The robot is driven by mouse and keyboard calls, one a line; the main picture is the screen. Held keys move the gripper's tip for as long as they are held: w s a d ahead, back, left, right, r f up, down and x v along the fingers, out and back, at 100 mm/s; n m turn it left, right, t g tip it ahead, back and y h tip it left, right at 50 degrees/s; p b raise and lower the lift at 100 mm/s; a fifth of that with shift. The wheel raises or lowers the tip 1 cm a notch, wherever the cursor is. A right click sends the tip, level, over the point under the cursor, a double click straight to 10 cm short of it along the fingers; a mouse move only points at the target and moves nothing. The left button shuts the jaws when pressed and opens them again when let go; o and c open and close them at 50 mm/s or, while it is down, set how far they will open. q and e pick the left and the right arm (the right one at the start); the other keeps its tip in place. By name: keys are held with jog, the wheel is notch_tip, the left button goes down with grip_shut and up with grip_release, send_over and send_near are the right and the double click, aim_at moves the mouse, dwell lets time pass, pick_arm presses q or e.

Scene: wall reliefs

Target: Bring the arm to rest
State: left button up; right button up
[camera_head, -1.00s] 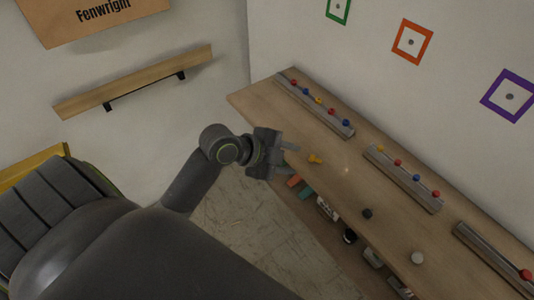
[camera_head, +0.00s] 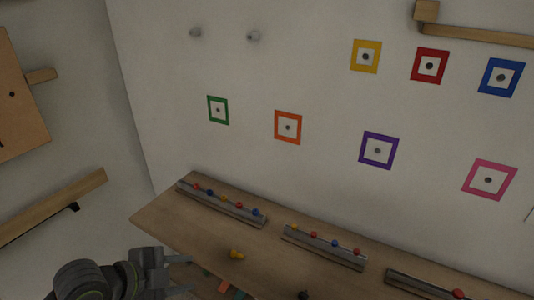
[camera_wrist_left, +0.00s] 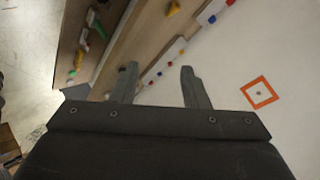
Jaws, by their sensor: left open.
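My left gripper (camera_head: 178,274) shows at the lower left of the head view, at the front edge of the wooden shelf table. In the left wrist view its two fingers (camera_wrist_left: 160,85) stand apart with nothing between them. Beyond them show the table top and the white wall. A small yellow peg-like piece (camera_head: 237,254) lies on the table to the right of the gripper, apart from it. My right gripper is in neither view.
Grey rails with coloured knobs (camera_head: 222,205) (camera_head: 325,248) (camera_head: 425,287) run along the table (camera_head: 165,215). Coloured square frames, such as the orange one (camera_head: 288,116), are on the wall. A wooden rail (camera_head: 55,207) is on the left wall. A dark knob (camera_head: 303,295) stands near the bottom edge.

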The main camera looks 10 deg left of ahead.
pick_arm(q)
jog(key=w+a+f+n+y, duration=0.2)
jog(key=w+a+f+n, duration=0.15)
jog(key=f, duration=0.35)
jog(key=w+a+f+n+y, duration=0.1)
jog(key=w+a+f+n, duration=0.1)
jog(key=a+f+n, duration=0.45)
jog(key=s+a+f+n+g+y+b, duration=0.1)
jog(key=s+a+f+n+y, duration=0.15)
jog(key=f, duration=0.75)
jog(key=s+a+f+n+g+y, duration=0.1)
jog(key=s+a+f, duration=0.15)
jog(key=f, duration=0.75)
jog(key=s+d+f+n+g+b, duration=0.1)
jog(key=s+d+f+n+g, duration=0.15)
jog(key=s+f, duration=1.4)
jog(key=s+d+f+g, duration=0.1)
jog(key=s+d+f, duration=0.2)
jog(key=s, duration=0.5)
jog(key=s+d+f+n+g, duration=0.1)
jog(key=s+d+f+g, duration=0.1)
jog(key=s+f, duration=0.3)
jog(key=s+d, duration=0.1)
jog(key=s, duration=0.2)
jog(key=shift+s+n, duration=0.25)
jog(key=shift+n, duration=0.05)
jog(key=shift+w+f+y, duration=0.1)
jog(key=shift+y, duration=0.15)
